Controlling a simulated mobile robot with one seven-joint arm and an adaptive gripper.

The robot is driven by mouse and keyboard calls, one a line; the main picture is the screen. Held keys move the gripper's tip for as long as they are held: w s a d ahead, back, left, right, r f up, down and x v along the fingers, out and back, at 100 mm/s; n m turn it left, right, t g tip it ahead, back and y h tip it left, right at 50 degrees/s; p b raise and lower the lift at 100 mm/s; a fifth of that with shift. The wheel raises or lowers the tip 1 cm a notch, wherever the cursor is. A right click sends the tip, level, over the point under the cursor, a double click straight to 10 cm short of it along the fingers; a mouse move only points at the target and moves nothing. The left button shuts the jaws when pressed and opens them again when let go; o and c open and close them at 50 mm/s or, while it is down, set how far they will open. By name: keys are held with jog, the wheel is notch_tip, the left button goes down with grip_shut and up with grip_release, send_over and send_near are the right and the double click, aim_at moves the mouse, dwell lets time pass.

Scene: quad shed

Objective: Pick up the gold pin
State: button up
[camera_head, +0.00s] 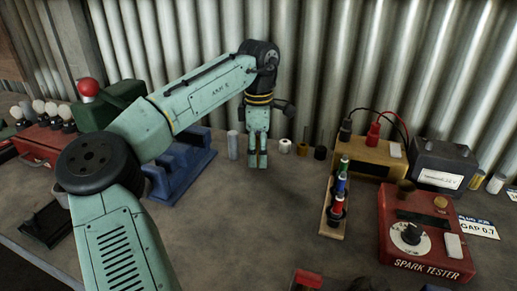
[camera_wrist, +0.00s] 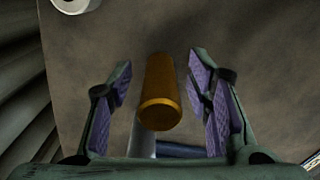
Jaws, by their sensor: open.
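The gold pin (camera_wrist: 159,92) is an upright gold-brown cylinder in the wrist view, standing between the two spread fingers. A gap shows on each side of it, with neither finger visibly touching it. My gripper (camera_wrist: 160,68) is open, with purple pads facing the pin. In the head view my gripper (camera_head: 257,160) points down near the corrugated wall at the back of the bench. The pin cannot be made out there; my gripper seems to cover it.
A pale cylinder (camera_head: 232,145) stands close left of my gripper, a white roll (camera_head: 285,146) close right. Beyond are small dark posts (camera_head: 320,153), a wooden rack (camera_head: 338,204) and a red spark tester (camera_head: 424,232). A blue block (camera_head: 184,163) lies left.

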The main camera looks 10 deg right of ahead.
jog(key=shift+c, duration=0.5)
grip_shut()
